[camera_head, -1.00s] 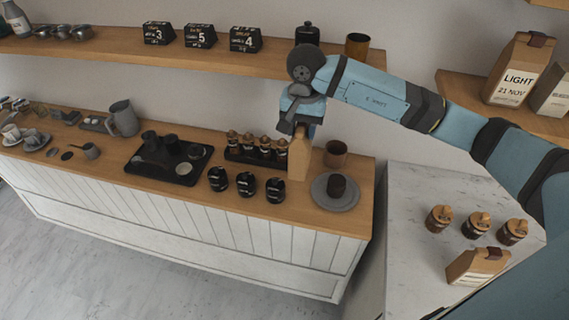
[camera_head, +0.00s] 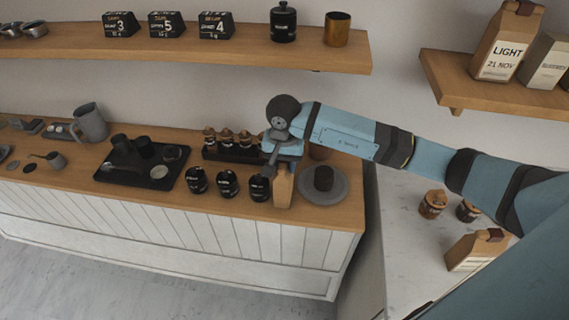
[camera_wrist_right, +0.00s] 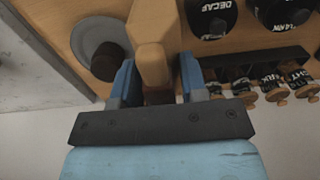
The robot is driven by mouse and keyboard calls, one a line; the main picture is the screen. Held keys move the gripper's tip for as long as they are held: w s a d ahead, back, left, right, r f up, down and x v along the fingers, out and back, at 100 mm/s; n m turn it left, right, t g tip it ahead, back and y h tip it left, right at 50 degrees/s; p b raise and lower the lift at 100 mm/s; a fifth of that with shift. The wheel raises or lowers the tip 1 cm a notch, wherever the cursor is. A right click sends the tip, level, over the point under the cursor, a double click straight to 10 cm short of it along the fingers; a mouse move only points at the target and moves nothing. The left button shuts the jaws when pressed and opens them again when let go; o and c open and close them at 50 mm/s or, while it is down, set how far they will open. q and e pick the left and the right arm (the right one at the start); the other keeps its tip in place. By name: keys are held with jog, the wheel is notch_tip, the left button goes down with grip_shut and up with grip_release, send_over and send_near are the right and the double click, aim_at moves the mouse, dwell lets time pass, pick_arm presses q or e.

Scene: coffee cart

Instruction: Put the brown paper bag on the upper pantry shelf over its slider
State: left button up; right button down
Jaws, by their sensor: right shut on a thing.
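The brown paper bag (camera_head: 284,188) is tall and narrow from the head view. My right gripper (camera_head: 283,160) is shut on its top, over the wooden counter, beside the round grey plate (camera_head: 309,195). The right wrist view also shows the bag (camera_wrist_right: 153,45) between the two blue fingers of my right gripper (camera_wrist_right: 157,80). I cannot tell whether its base touches the counter. The long upper shelf (camera_head: 270,52) and a shorter right shelf (camera_head: 440,78) are in view. I cannot make out a slider. My left gripper is not in view.
Small dark jars (camera_head: 228,183) stand left of the bag. Behind them is a rack of jars (camera_head: 226,154). The long shelf carries number signs (camera_head: 166,24), a black canister (camera_head: 283,22) and a copper cup (camera_head: 337,29). A LIGHT bag (camera_head: 507,42) stands on the right shelf.

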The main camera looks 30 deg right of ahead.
jog(key=shift+s, duration=0.15)
jog(key=c, duration=0.6)
grip_release()
jog(key=shift+c, duration=0.2)
